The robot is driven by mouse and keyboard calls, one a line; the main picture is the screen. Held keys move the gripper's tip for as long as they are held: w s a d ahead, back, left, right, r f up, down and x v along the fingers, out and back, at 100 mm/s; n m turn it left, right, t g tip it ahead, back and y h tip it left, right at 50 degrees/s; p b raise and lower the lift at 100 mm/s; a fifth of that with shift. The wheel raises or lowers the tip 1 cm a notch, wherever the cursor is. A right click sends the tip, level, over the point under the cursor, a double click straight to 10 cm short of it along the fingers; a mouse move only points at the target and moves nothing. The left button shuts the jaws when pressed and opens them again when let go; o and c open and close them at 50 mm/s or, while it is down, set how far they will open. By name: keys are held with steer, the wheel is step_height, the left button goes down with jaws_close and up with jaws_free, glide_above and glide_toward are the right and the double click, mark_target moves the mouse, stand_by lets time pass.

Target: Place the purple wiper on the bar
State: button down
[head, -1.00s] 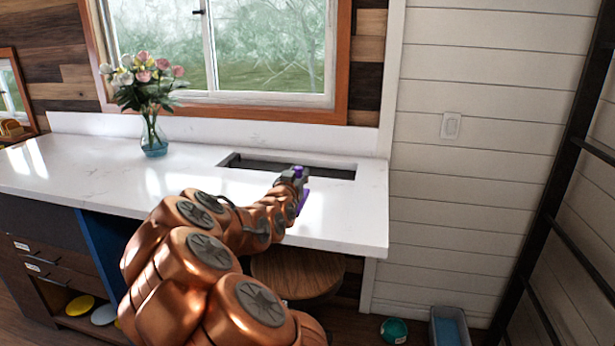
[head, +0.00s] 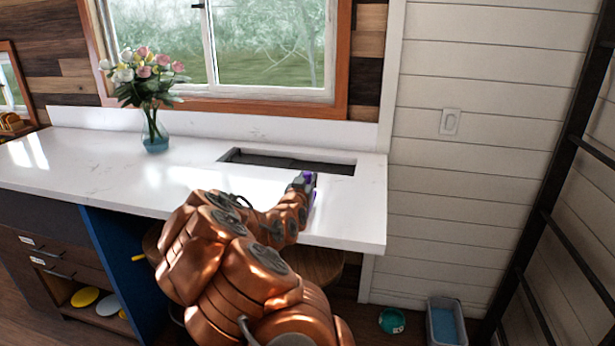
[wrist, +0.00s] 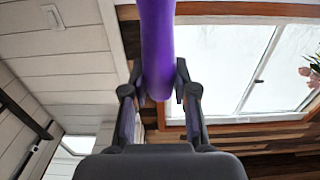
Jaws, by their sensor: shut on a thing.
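The purple wiper (head: 310,179) is partly hidden by my gripper in the head view. In the wrist view its purple handle (wrist: 157,45) stands between my fingers and runs out past the top edge. My gripper (head: 305,182) is shut on the wiper, at the right part of the white bar (head: 120,175), in front of the dark recess. My fingers (wrist: 157,82) flank the handle in the wrist view. Whether the wiper touches the bar top cannot be told.
A rectangular recess (head: 285,163) is cut into the bar behind my gripper. A vase of flowers (head: 153,132) stands to the left. A wooden stool (head: 318,268) is under the bar. A grey bin (head: 447,322) and a green round object (head: 393,321) are on the floor. The bar's middle is clear.

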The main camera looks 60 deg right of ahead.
steer(key=shift+f+b, duration=0.6)
steer(key=shift+b, duration=0.25)
steer(key=c, duration=0.9)
jaws_free()
steer(key=shift+r, duration=0.1)
steer(key=shift+r+p, duration=0.8)
steer(key=shift+p, duration=0.3)
steer(key=b+v, duration=0.6)
steer(key=v, duration=0.6)
steer(key=shift+f, duration=0.2)
